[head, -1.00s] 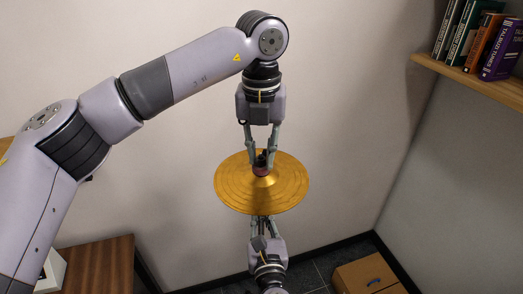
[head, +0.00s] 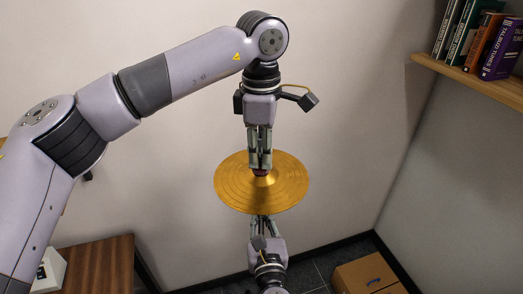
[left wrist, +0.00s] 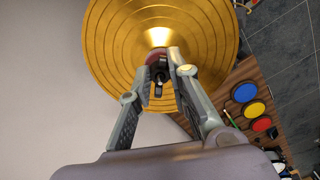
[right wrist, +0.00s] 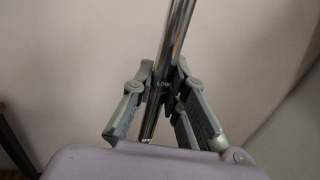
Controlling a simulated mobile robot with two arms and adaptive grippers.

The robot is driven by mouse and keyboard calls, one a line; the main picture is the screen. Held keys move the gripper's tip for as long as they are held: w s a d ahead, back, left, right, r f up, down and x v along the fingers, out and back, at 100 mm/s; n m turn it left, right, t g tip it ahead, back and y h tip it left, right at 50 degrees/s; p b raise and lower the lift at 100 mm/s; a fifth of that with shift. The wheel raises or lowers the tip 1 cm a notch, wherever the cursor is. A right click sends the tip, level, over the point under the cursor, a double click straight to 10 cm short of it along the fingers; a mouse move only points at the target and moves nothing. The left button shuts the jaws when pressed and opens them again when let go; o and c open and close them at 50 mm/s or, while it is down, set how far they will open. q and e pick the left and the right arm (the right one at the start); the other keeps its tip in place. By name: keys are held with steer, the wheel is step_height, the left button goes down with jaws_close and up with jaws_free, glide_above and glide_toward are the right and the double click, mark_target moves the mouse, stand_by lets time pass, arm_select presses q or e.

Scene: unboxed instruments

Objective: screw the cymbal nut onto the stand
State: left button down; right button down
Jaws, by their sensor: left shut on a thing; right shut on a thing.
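The gold cymbal (head: 233,190) lies nearly level between my two grippers. My left gripper (head: 259,167) points down over its centre and is shut on the cymbal nut, which the fingers hide in the head view. In the left wrist view the dark nut (left wrist: 159,76) shows between the fingertips. A red washer (left wrist: 153,59) lies under it against the cymbal's raised middle. My right gripper (head: 262,221) is below the cymbal. In the right wrist view it is shut on the shiny metal rod (right wrist: 178,40) of the stand. The nut's thread is hidden.
A wall shelf (head: 470,78) with several books is at the upper right. A cardboard box (head: 368,275) stands on the floor at the lower right. A wooden table (head: 100,264) is at the lower left. Coloured discs (left wrist: 254,109) lie on a wooden surface in the left wrist view.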

arm_select(q)
steer(key=c, duration=1.5)
jaws_free()
steer(key=shift+a, duration=0.1)
steer(key=shift+r, duration=0.1)
steer(key=shift+r, duration=2.2)
steer(key=shift+o, duration=0.2)
